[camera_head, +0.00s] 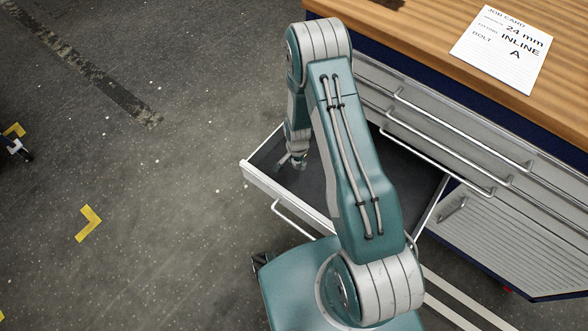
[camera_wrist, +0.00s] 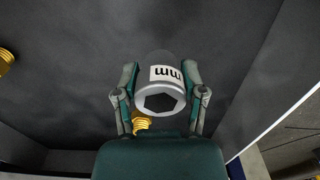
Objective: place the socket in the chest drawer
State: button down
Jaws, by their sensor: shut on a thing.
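In the wrist view my gripper (camera_wrist: 160,74) is shut on a silver socket (camera_wrist: 160,97). The socket has a white band with the letters "mm", and its hexagonal opening faces the camera. The chest drawer (camera_head: 283,196) is pulled open below the bench in the head view. Its dark floor (camera_wrist: 75,95) fills most of the wrist view. In the head view my gripper (camera_head: 293,161) is low at the drawer's left part, inside its outline. I cannot tell whether the socket touches the floor.
Brass-coloured ribbed pieces show at the left edge (camera_wrist: 5,61) and just below the socket (camera_wrist: 141,123). A pale drawer wall (camera_wrist: 275,124) is at right. The wooden bench top (camera_head: 420,28) bears a job card (camera_head: 503,48) reading 24 mm, INLINE, A. My arm hides part of the drawer.

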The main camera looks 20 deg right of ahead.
aim_at(293, 173)
jog(key=shift+a+f, duration=0.3)
jog(key=f, duration=0.1)
jog(key=a+f, duration=0.1)
jog(key=f, duration=0.1)
jog(key=shift+s+f, duration=0.15)
jog(key=shift+s, duration=0.05)
jog(key=shift+d+f, duration=0.1)
jog(key=shift+f, duration=0.2)
jog(key=shift+f, duration=0.1)
jog(key=shift+c, duration=0.8)
grip_release()
